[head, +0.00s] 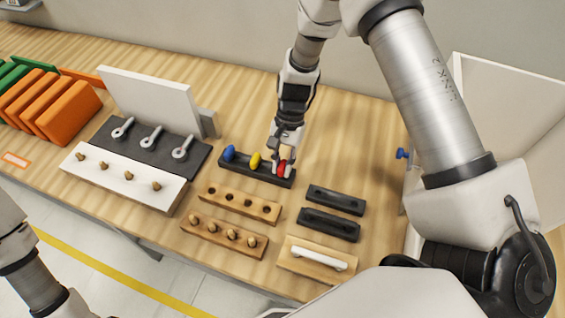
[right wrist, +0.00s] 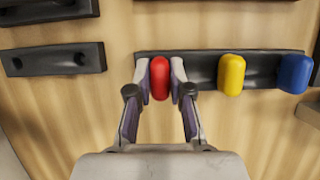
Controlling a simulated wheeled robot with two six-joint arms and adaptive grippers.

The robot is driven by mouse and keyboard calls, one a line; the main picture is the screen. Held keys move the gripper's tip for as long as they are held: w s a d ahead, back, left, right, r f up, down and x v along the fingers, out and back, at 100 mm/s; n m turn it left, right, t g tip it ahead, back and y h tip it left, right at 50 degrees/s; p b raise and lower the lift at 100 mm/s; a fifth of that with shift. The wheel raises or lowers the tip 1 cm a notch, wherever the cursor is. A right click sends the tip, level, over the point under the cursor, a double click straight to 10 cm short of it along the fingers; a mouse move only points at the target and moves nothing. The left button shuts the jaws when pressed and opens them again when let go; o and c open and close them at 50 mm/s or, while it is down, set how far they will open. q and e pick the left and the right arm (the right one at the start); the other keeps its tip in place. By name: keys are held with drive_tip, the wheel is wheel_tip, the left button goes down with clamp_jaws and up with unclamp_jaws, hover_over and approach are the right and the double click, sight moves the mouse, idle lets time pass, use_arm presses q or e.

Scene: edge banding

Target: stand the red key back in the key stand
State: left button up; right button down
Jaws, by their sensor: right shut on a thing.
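The red key (head: 282,168) is between the fingers of my right gripper (head: 281,163), at the right end of the black key stand (head: 237,165). In the right wrist view the red key (right wrist: 160,78) sits between the two fingertips (right wrist: 160,75), over the left end of the stand (right wrist: 197,68). The fingers are shut on it. Whether its lower end is inside the stand is hidden. A blue key (head: 229,152) and a yellow key (head: 255,160) stand upright in the same stand. Of my left arm only links show at the lower left; its gripper is out of view.
Wooden blocks with holes (head: 239,204) and with pegs (head: 224,236) lie in front of the stand. Two black holders (head: 330,223) and a board with a white handle (head: 318,257) are to the right. A dark mat (head: 150,148) with metal parts is to the left.

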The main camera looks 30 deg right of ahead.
drive_tip(key=c, duration=1)
unclamp_jaws()
drive_tip(key=shift+r+p, duration=2.2)
drive_tip(key=shift+r, duration=0.3)
drive_tip(key=shift+f, duration=0.1)
